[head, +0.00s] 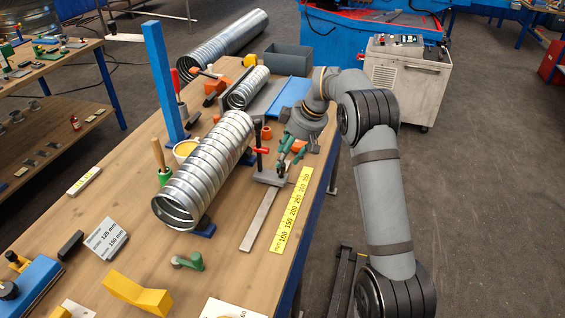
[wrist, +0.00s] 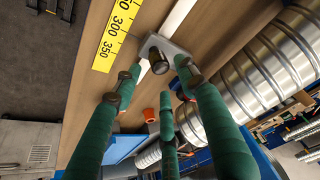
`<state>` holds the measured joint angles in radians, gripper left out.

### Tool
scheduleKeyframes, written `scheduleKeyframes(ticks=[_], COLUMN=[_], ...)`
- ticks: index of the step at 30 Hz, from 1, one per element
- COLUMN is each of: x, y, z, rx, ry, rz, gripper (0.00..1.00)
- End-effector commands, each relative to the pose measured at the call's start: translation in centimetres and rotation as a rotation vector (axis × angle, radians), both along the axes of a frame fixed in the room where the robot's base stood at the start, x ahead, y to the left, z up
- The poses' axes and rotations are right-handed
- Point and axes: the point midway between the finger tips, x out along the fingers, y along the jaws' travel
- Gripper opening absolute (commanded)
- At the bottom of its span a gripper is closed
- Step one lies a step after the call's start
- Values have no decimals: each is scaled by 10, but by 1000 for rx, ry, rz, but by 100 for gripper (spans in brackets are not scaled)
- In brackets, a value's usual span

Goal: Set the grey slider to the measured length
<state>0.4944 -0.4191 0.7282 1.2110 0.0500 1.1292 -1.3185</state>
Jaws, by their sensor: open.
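The grey slider (head: 270,178) sits on a flat grey rail (head: 258,222) beside a yellow ruler (head: 291,210). In the wrist view the slider (wrist: 172,48) has a dark round knob (wrist: 158,62) and stands roughly level with the 300 mark; the exact reading cannot be told. In the wrist view my gripper (wrist: 159,70) is open, with fingertips apart on either side of the knob; contact cannot be told. A card (head: 106,240) reads 125 mm and 150 mm.
A spiral duct (head: 205,170) lies left of the slider, on blue supports. A post with a red handle (head: 262,151) stands close beside the slider. Bare wood surrounds the rail's near end.

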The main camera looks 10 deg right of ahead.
Motion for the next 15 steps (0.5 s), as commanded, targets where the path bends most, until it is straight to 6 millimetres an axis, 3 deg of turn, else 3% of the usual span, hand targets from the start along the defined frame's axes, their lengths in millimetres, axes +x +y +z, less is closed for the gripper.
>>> scheduleKeyframes(ticks=[6,15], x=[-12,-19], y=[-11,-17], z=[42,65], rx=[0,1], ry=[-5,-1], rz=[1,2], gripper=[41,41])
